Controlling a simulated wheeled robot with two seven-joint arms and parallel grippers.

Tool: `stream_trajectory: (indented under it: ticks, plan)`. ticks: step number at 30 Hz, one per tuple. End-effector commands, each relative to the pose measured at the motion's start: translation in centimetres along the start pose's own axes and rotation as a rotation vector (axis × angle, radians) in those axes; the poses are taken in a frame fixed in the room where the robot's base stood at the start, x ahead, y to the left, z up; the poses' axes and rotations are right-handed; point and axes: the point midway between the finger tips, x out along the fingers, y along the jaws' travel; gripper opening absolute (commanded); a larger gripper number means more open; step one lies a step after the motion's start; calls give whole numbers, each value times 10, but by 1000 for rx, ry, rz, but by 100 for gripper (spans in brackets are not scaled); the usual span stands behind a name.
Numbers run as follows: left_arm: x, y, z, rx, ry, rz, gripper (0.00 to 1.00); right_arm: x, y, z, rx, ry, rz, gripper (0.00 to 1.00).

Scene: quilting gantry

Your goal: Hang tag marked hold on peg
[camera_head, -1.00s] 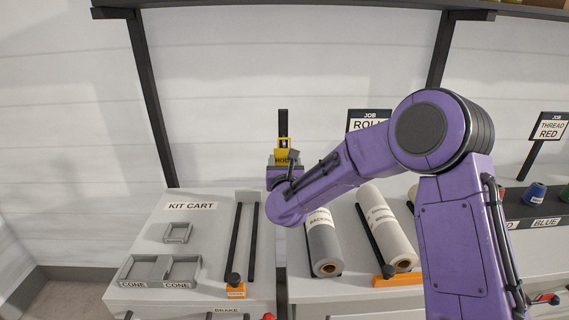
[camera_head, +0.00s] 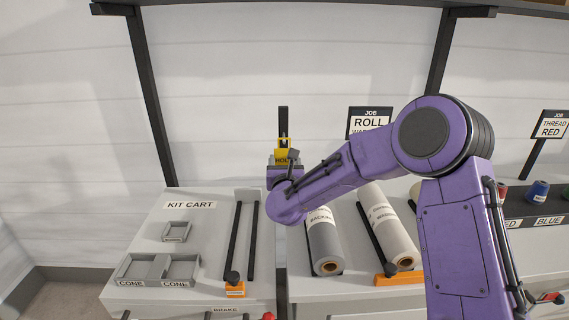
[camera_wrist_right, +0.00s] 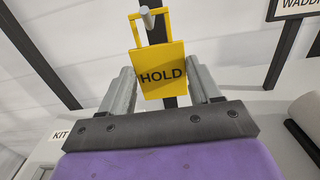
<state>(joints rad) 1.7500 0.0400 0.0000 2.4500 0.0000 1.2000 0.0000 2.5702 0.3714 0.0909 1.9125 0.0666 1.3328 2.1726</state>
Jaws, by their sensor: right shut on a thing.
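The yellow tag marked HOLD (camera_wrist_right: 162,72) is upright between the fingers of my right gripper (camera_wrist_right: 162,92). Its open loop is at the top. The grey peg (camera_wrist_right: 148,17) shows within the loop, close under the top bar; I cannot tell whether the bar rests on it. A dark upright post (camera_head: 283,120) stands behind the tag. In the head view the tag (camera_head: 283,143) is small, and my right gripper (camera_head: 285,160) is at its lower part, partly hidden by my wrist. My left gripper is not in view.
The kit cart (camera_head: 150,220) with grey trays is below left. Fabric rolls (camera_head: 325,245) lie on the counter under my right forearm. A roll sign (camera_head: 369,123) stands right of the post. The thread sign (camera_head: 551,126) and spools are at far right. The wall is bare left of the post.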

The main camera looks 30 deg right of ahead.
Motion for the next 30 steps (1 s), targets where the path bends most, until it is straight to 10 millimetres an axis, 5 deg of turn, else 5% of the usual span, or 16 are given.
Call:
stream_trajectory:
  ticks: [7, 8, 10, 20, 30]
  plan:
    - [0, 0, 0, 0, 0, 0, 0, 0, 0, 0, 0, 0, 0, 34]
    - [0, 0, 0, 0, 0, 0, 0, 0, 0, 0, 0, 0, 0, 69]
    - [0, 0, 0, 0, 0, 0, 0, 0, 0, 0, 0, 0, 0, 92]
    - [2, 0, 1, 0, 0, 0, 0, -3, 0, 0, 0, -1, 1, 92]
    - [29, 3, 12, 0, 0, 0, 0, -76, 0, -4, 1, -1, 3, 92]
